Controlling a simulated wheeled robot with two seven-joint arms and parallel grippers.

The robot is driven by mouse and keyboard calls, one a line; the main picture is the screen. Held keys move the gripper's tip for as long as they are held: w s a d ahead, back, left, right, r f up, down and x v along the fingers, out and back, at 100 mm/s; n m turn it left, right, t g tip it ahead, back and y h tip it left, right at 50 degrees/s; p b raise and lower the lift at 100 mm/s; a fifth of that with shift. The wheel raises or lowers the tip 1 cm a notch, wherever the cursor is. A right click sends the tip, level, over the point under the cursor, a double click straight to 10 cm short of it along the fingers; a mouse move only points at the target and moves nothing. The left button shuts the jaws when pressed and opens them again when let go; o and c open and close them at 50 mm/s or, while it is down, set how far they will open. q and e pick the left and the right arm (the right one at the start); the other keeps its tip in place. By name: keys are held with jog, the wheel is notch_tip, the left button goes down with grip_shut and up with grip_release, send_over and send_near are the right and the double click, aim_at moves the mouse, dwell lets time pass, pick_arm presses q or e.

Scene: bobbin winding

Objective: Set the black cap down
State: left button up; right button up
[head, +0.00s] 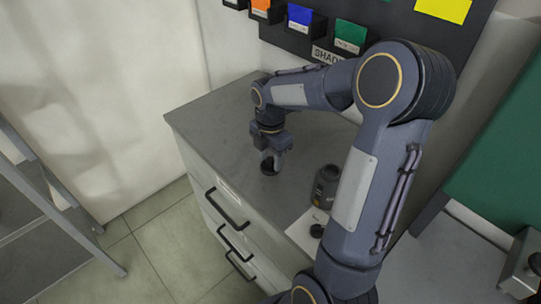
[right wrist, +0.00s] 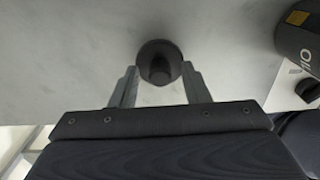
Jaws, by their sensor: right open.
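The black cap (right wrist: 160,62), a round dark piece with a raised knob in its middle, rests on the grey cabinet top. In the head view the cap (head: 268,169) shows just under my right gripper (head: 271,158), which points down over it. In the right wrist view my right gripper (right wrist: 160,88) is open, with its two fingers apart on either side of the near edge of the cap. I cannot tell whether a finger touches it. My left gripper is not in view.
A dark bottle (head: 326,187) marked OIL stands to the right on the cabinet top (head: 215,115). Coloured bins (head: 300,18) hang on the wall behind. The cabinet's left part is clear.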

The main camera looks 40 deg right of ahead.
aim_at(270, 159)
notch_tip(270, 159, up, 12)
jog(key=s+a+f+m+t+y, duration=0.2)
jog(key=s+a+m, duration=0.5)
jog(key=s+m, duration=0.2)
jog(key=s+a+f+m+t+y, duration=0.1)
jog(key=s+a+f+m+t, duration=0.1)
jog(key=s+a+m, duration=0.5)
jog(key=s+m+t, duration=0.1)
jog(key=s+m, duration=0.1)
jog(key=m, duration=0.2)
jog(key=shift+a+m+t+y, duration=0.2)
jog(key=shift+m+t+y, duration=0.1)
jog(key=shift+m+y, duration=0.1)
